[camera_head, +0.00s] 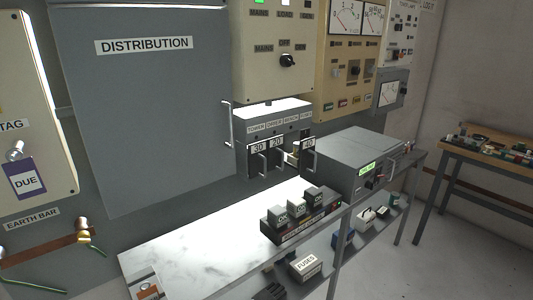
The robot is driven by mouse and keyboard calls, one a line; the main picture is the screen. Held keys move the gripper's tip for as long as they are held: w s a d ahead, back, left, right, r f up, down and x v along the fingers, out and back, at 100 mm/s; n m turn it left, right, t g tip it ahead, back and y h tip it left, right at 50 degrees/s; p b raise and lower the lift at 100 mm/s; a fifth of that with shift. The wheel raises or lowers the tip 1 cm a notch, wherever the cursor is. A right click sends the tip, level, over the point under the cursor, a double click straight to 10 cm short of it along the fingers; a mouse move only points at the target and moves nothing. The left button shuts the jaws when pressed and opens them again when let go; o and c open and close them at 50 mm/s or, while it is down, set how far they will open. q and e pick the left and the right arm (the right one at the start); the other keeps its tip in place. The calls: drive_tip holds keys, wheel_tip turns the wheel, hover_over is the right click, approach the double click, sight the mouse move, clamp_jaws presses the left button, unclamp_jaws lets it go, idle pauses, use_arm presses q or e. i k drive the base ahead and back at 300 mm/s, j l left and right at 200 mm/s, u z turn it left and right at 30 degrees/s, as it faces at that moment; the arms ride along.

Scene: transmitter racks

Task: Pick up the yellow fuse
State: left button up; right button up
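I cannot make out a clearly yellow fuse in the head view. A grey fuse board (243,157) hangs on the wall above the bench, with labels along its top. Its front holds dark fuse carriers, one marked 30 (257,160) and one marked 20 (276,155). To their right is a slot with a small pale cream part (293,158), too small to identify. A carton labelled FUSES (305,266) sits on the shelf below the bench; its contents are hidden. Neither of my grippers is in view.
A grey instrument (352,160) with a green display fills the right end. A wooden table (490,153) stands far right.

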sight(295, 152)
drive_tip(key=i+l+u, duration=0.1)
drive_tip(key=u, duration=0.25)
drive_tip(key=l+u, duration=0.35)
drive_tip(key=i+l+u, duration=0.1)
drive_tip(key=u, duration=0.25)
drive_tip(key=l+u, duration=0.45)
drive_tip(key=l, duration=0.45)
drive_tip(key=l+u, duration=0.15)
drive_tip(key=l, duration=0.45)
drive_tip(key=k+l+u, duration=0.1)
drive_tip(key=l, duration=0.5)
drive_tip(key=k+l+u, duration=0.15)
drive_tip(key=l, duration=0.45)
drive_tip(key=k+l, duration=0.1)
drive_tip(key=l, duration=0.55)
drive_tip(key=k+l, duration=0.1)
drive_tip(key=l, duration=0.5)
drive_tip(key=k+l, duration=0.1)
drive_tip(key=l, duration=0.55)
